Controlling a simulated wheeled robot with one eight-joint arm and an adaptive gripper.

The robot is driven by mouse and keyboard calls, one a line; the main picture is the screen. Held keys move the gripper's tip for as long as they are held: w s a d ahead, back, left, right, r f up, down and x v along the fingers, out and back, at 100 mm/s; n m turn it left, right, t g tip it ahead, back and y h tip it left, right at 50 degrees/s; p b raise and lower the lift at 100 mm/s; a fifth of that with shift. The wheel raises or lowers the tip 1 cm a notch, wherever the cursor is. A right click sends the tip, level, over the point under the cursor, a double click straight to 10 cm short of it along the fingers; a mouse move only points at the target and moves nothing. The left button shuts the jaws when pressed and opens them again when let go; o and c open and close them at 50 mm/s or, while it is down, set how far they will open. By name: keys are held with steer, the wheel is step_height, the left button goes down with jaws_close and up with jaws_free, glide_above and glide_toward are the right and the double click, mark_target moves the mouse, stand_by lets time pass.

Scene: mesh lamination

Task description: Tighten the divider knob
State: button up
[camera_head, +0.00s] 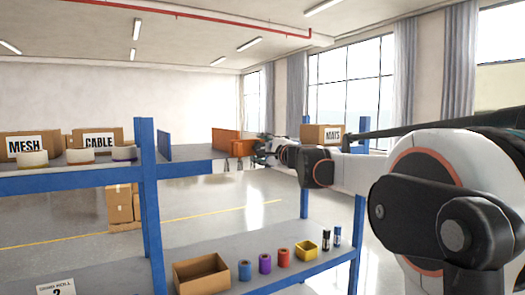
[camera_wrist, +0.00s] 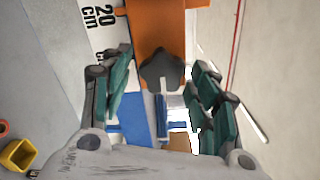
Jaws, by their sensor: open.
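The divider knob (camera_wrist: 165,72) is dark and lobed, and it shows in the wrist view against an orange divider (camera_wrist: 158,25). My gripper (camera_wrist: 163,66) is open, with one green-padded finger on each side of the knob. I see gaps between the fingers and the knob, but cannot tell the depth between them. In the head view, my gripper (camera_head: 262,151) is at the orange divider (camera_head: 226,143) on the upper shelf. The knob cannot be made out there.
The blue-framed shelf (camera_head: 188,169) has a blue divider (camera_head: 164,146) left of the orange one. A MATS box (camera_head: 321,134) stands behind my arm. An open cardboard box (camera_head: 201,274), several colored rolls and a yellow bin (camera_head: 306,250) are on the lower shelf.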

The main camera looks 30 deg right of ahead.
steer(key=s, duration=0.7)
steer(key=shift+s, duration=0.3)
steer(key=shift+d, duration=0.1)
